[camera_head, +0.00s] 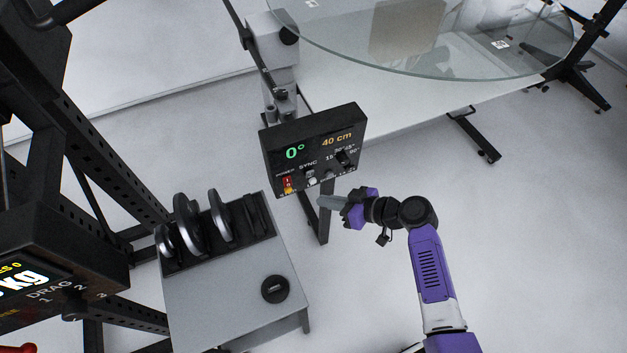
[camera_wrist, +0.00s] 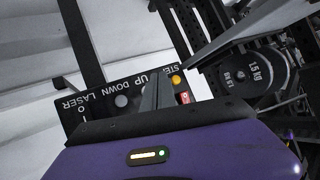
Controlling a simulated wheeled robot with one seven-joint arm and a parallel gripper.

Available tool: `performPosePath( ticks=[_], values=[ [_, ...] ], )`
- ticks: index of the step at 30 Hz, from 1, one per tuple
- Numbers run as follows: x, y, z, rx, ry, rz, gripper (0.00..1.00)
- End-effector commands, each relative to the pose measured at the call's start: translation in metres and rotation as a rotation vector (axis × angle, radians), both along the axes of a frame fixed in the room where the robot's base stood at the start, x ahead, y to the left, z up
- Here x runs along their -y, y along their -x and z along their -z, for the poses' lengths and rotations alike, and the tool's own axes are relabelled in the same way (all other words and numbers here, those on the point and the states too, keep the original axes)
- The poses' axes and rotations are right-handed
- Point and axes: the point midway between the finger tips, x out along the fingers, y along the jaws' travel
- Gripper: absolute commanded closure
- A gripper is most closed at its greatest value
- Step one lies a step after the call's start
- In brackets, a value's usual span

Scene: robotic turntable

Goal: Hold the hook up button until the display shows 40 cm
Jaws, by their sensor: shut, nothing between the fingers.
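The black control box (camera_head: 268,160) stands on a post at the table's near edge. Its display reads 0° in green and 40 cm (camera_head: 337,139) in orange. My gripper (camera_head: 321,201) is shut and empty, its tips close to the box's lower edge. In the wrist view the panel (camera_wrist: 85,110) shows upside-down labels STEP, UP, DOWN and LASER. My gripper's fingers (camera_wrist: 152,92) lie over the spot by the UP label and hide its button. A grey button (camera_wrist: 121,101) shows by DOWN, and a yellow one (camera_wrist: 176,79) by STEP. I cannot tell whether the fingertips touch the panel.
A glass disc (camera_head: 440,45) rests over a white table behind the box. A grey cabinet (camera_head: 225,300) with weight plates stands to the left, near a black rack (camera_head: 105,160). A 1.5 kg plate (camera_wrist: 262,75) shows in the wrist view. Floor at right is clear.

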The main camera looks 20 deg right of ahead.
Motion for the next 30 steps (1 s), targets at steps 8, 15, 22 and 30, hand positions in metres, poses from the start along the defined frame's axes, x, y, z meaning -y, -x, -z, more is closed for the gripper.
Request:
performPosePath(
  ticks=[8,15,22,30],
  values=[
    [0.000,0.020,0.000,0.000,-0.001,-0.001,1.00],
    [0.000,0.021,0.000,0.000,0.000,-0.001,1.00],
    [0.000,0.021,0.000,0.000,0.000,-0.001,1.00],
    [0.000,0.021,0.000,0.000,0.000,-0.001,1.00]
  ],
)
